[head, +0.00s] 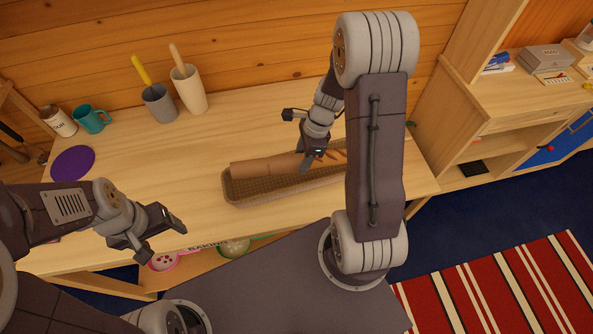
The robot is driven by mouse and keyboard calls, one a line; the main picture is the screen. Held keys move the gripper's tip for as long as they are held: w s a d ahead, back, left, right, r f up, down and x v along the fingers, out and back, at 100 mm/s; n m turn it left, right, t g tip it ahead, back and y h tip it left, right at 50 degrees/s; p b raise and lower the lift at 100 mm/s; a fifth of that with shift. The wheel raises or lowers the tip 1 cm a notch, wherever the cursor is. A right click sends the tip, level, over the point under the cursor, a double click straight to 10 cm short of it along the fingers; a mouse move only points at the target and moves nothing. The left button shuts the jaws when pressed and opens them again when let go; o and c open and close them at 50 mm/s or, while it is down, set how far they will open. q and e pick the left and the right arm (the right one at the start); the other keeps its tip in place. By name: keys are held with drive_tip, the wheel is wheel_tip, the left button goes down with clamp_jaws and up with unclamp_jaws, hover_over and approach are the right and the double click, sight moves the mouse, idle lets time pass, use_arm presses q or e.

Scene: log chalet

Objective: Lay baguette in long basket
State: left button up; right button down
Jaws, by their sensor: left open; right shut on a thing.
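The baguette (333,157) lies lengthwise over the long brown woven basket (240,198), with a plain brown sleeve-like part (255,166) on its left end. My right gripper (307,160) is shut on the baguette near its middle, from above. I cannot tell whether the baguette rests on the basket floor or is held slightly above it. My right arm hides the right end of the basket and baguette. My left gripper (162,238) is open and empty, over the front left edge of the table, apart from the basket.
On the wooden table (140,200) stand a grey cup (160,105) and a cream cup (189,92) holding utensils, a teal mug (92,119), a labelled can (58,121) and a purple disc (73,163). A shelf unit (510,110) stands right.

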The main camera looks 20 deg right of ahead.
drive_tip(key=f, duration=0.2)
drive_tip(key=w+f, duration=0.1)
drive_tip(key=f, duration=0.1)
drive_tip(key=shift+w+f+b, duration=0.15)
drive_tip(key=shift+f+b, duration=0.15)
drive_tip(key=shift+f, duration=0.1)
drive_tip(key=shift+w+f, duration=0.15)
drive_tip(key=f, duration=0.1)
drive_tip(key=s+f+b, duration=0.1)
drive_tip(key=f, duration=0.1)
use_arm(q)
drive_tip(key=shift+w+f, duration=0.3)
drive_tip(key=shift+f, duration=0.3)
drive_tip(key=shift+w+f, duration=0.25)
drive_tip(key=shift+f, duration=0.3)
use_arm(e)
drive_tip(key=shift+w+f, duration=0.1)
drive_tip(key=shift+w, duration=0.1)
drive_tip(key=c, duration=0.9)
unclamp_jaws()
drive_tip(key=shift+w, duration=0.1)
